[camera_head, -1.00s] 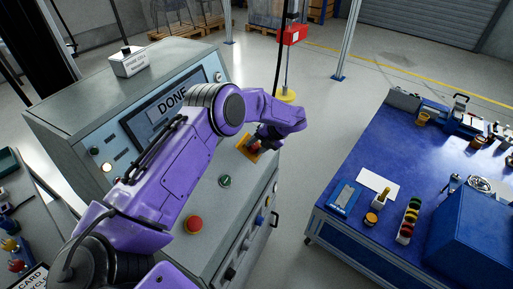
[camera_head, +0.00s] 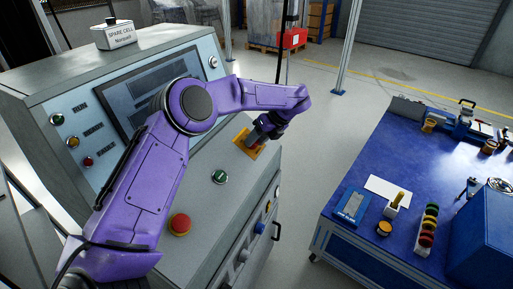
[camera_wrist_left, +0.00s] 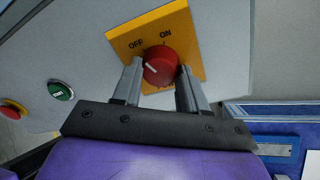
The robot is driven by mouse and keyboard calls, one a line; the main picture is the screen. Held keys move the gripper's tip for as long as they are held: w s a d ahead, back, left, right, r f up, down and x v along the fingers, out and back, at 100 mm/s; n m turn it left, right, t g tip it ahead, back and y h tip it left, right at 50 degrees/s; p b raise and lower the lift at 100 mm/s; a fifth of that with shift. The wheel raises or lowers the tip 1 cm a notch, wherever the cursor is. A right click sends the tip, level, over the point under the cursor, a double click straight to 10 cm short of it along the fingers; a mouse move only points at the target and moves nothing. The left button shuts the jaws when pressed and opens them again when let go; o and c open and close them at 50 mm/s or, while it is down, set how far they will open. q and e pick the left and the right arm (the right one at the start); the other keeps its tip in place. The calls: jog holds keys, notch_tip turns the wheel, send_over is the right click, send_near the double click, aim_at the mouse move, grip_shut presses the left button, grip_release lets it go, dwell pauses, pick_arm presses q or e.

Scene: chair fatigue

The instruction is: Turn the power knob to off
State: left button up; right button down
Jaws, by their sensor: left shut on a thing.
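The red power knob (camera_wrist_left: 160,66) sits on an orange plate (camera_wrist_left: 118,40) marked OFF and ON, in the left wrist view. Its white pointer line points left, just below the OFF label. My left gripper (camera_wrist_left: 160,88) has one finger on each side of the knob and is shut on it. In the head view my left gripper (camera_head: 262,133) reaches down to the orange plate (camera_head: 242,143) on the sloped console panel, largely hiding the knob. The console screen (camera_head: 150,88) is dark. My right gripper is not in view.
A green button (camera_head: 219,177) and a red mushroom button (camera_head: 180,225) sit on the panel near my left arm. A blue workbench (camera_head: 345,235) with tools stands at the right, across a strip of clear floor. A labelled box (camera_head: 114,35) stands on the console.

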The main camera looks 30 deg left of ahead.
pick_arm(q)
jog(key=shift+n+b, duration=0.7)
jog(key=shift+b, duration=0.05)
jog(key=shift+w, duration=0.1)
jog(key=o, duration=1.1)
jog(key=shift+c, duration=0.2)
jog(key=v, duration=1)
jog(key=shift+r, duration=0.3)
